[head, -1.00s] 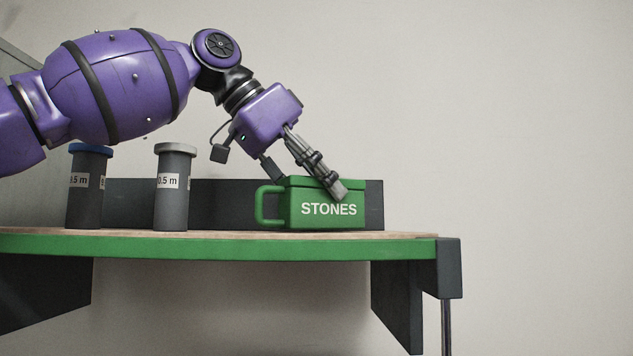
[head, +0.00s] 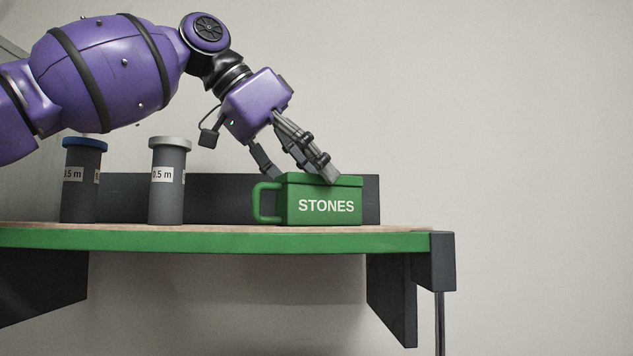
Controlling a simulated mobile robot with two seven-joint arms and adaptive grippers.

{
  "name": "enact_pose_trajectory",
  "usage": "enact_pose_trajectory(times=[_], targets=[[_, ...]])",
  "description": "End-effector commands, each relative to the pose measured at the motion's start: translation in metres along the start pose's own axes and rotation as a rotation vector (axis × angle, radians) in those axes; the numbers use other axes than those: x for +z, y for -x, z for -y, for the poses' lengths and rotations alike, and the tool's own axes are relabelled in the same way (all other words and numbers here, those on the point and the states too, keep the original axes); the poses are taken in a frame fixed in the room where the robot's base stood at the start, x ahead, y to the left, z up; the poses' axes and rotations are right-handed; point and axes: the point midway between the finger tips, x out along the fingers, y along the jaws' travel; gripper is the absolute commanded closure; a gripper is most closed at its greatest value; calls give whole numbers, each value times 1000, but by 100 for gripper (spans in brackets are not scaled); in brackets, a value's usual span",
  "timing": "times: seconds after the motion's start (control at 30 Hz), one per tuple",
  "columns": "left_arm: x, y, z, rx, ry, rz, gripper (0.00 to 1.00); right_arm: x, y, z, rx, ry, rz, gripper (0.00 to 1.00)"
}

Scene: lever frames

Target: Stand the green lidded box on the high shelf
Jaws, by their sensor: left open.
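The green lidded box (head: 318,206), labelled STONES, stands upright on the high shelf (head: 215,241), near the shelf's right end. Its handle (head: 264,203) points left. My left gripper (head: 302,177) is open above the box, with one finger at the lid's top front and the other behind the handle side. I cannot tell whether the fingers touch the box. My right gripper is not in view.
Two grey canisters stand on the shelf left of the box, one with a blue cap (head: 84,142) and one with a pale cap (head: 169,143). A dark back board (head: 220,196) runs behind them. The shelf's right end has a dark post (head: 442,262).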

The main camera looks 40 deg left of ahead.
Motion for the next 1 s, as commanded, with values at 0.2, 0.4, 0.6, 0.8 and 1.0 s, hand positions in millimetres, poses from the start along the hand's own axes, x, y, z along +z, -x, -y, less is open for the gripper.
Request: enact_pose_trajectory(times=[0.2,0.4,0.6,0.8,1.0], targets=[[-1,50,0,0,1,-5,35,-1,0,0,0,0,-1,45],[-1,86,0,-2,2,-4,35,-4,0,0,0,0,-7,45],[0,102,0,0,0,-1,35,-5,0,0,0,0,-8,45],[0,103,0,0,-1,0,35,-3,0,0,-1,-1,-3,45],[0,102,0,0,0,0,35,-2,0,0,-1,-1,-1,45]])
